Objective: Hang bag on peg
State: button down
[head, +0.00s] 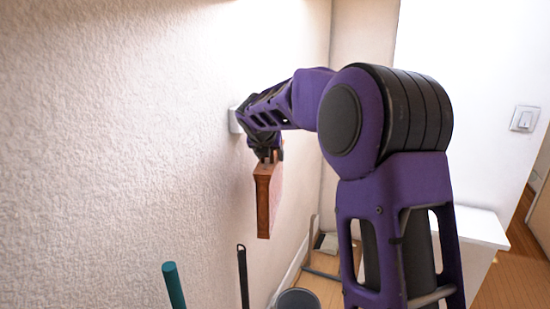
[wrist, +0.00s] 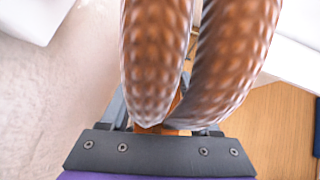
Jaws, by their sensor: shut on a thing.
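A reddish-brown bag (head: 264,205) hangs upright below my gripper (head: 268,156) in the head view, close to the left wall and clear of the floor. My gripper is shut on its top. In the wrist view, two brown bands with a woven-looking texture (wrist: 157,55) fill the middle and seem to be the bag's handles. They hide the fingertips. A small white fitting (head: 234,120) is on the wall behind my gripper, partly hidden by my arm. I cannot make out a peg on it.
A teal pole (head: 173,285) and a thin black pole (head: 243,275) stand near the wall. A grey bucket (head: 298,299) is on the floor below. A white cabinet (head: 480,228) stands at right, and a light switch (head: 524,119) is on the far wall.

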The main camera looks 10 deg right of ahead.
jog(key=shift+w+a+f, duration=0.2)
jog(key=shift+w+a, duration=0.5)
jog(key=shift+a, duration=0.25)
jog(key=shift+w+a+f, duration=0.2)
jog(key=shift+w+a, duration=0.5)
jog(key=shift+a, duration=0.25)
jog(key=shift+f, duration=0.15)
